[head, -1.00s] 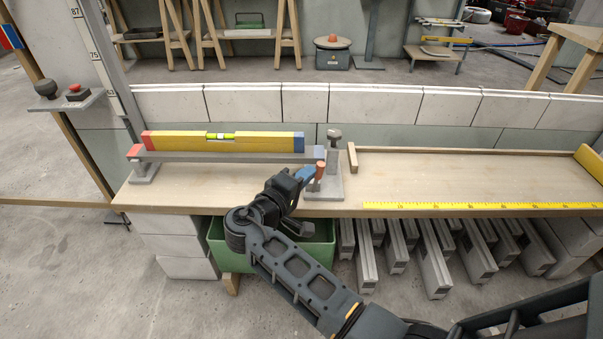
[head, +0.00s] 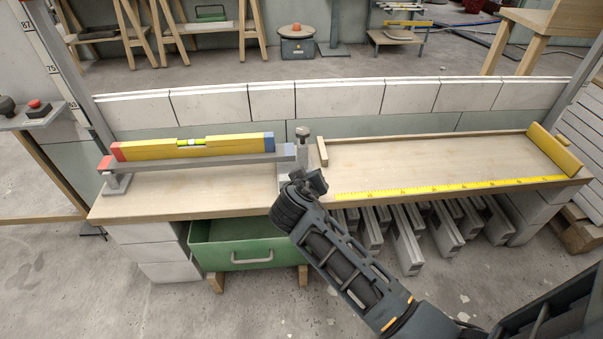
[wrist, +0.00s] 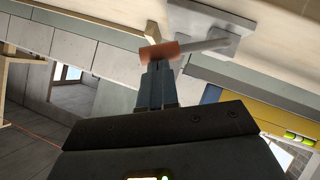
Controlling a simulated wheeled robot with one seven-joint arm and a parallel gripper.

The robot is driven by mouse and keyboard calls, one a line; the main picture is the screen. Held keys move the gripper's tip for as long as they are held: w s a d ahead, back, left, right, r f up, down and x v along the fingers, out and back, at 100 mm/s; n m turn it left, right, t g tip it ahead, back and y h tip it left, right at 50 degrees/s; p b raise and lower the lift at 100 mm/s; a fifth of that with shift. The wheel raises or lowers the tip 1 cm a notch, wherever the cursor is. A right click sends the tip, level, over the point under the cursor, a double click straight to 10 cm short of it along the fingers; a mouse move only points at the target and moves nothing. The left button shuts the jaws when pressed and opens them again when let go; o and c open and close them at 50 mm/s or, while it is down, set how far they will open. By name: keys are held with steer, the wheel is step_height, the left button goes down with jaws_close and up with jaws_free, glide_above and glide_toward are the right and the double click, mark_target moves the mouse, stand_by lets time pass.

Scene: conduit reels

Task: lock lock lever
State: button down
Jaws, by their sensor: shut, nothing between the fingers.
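The lock lever shows in the wrist view as a grey rod (wrist: 207,45) with an orange-brown cylindrical grip (wrist: 159,52). It stands out from a grey mounting plate (wrist: 225,20) at the bench's front edge. My gripper (wrist: 157,72) is shut and empty, its fingertips right at the grip; whether they touch it I cannot tell. In the head view my gripper (head: 309,181) is at the bench's front edge and hides the lever. Behind it a dark-knobbed post (head: 303,136) stands beside the end of a grey rail (head: 215,158).
A yellow spirit level (head: 222,145) lies along the rail. The wooden bench top (head: 400,158) is clear to the right, with a yellow measuring strip (head: 450,187) along its front. A green bin (head: 235,255) and several grey profiles (head: 405,240) are below.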

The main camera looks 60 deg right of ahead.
steer(key=shift+s+d+f+m+t+y, duration=0.2)
steer(key=shift+s+d+f, duration=0.1)
steer(key=shift+f, duration=0.15)
steer(key=shift+s+d+f+m+t+y, duration=0.1)
steer(key=shift+s+d+f+m, duration=0.1)
steer(key=shift+s+f, duration=0.15)
steer(key=shift+f, duration=0.15)
